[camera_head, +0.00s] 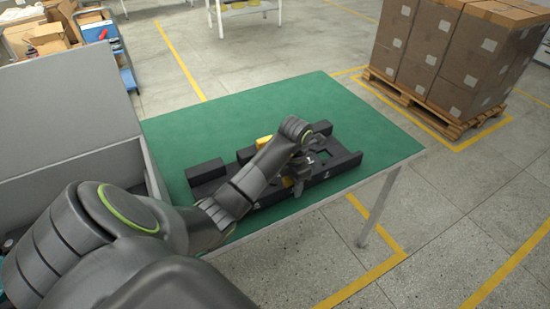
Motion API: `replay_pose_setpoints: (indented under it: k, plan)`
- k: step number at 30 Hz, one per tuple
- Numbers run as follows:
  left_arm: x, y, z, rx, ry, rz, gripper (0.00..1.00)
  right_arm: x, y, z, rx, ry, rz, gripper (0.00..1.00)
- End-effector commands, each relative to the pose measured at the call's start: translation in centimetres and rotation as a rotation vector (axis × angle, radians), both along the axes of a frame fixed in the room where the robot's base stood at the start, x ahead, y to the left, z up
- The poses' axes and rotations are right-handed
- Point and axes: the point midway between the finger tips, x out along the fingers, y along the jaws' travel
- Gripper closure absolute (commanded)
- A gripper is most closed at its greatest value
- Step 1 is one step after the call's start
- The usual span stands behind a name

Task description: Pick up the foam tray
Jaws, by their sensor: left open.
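The foam tray (335,160) is a black block with cut-outs and raised parts, lying on the green table top. Its left end (207,171) shows beyond my arm. A yellow part (263,142) sits at the tray's back edge, and a bit of yellow shows by the gripper. My left arm reaches in from the left across the tray, hiding its middle. My left gripper (298,178) points down at the tray's front side, right of its middle. It is open; whether its fingers touch the tray cannot be told. My right gripper is not in view.
The green table (330,99) is clear behind and right of the tray. A grey box-like bin (68,110) stands at the table's left. Stacked cartons (455,50) on a pallet stand at the back right. A cart with boxes (100,28) is at the back left.

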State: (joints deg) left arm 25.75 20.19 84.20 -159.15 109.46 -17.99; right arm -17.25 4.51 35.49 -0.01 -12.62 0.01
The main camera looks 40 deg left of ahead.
Motion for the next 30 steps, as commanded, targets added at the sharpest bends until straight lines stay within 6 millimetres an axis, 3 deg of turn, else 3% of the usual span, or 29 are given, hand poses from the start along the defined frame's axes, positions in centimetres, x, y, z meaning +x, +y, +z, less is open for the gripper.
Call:
replay_pose_setpoints:
  k: [2,12,23,30]
  plan:
    - [0.0,0.0,0.0,0.000,0.000,0.000,0.55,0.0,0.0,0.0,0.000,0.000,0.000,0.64]
    - [0.0,0.0,0.0,0.000,0.000,0.001,1.00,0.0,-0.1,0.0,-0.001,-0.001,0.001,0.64]
    - [0.1,0.0,0.3,0.001,-0.002,0.001,1.00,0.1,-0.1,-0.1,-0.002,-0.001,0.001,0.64]
    - [0.1,0.1,3.2,0.003,-0.004,-0.001,1.00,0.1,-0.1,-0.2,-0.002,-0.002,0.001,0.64]
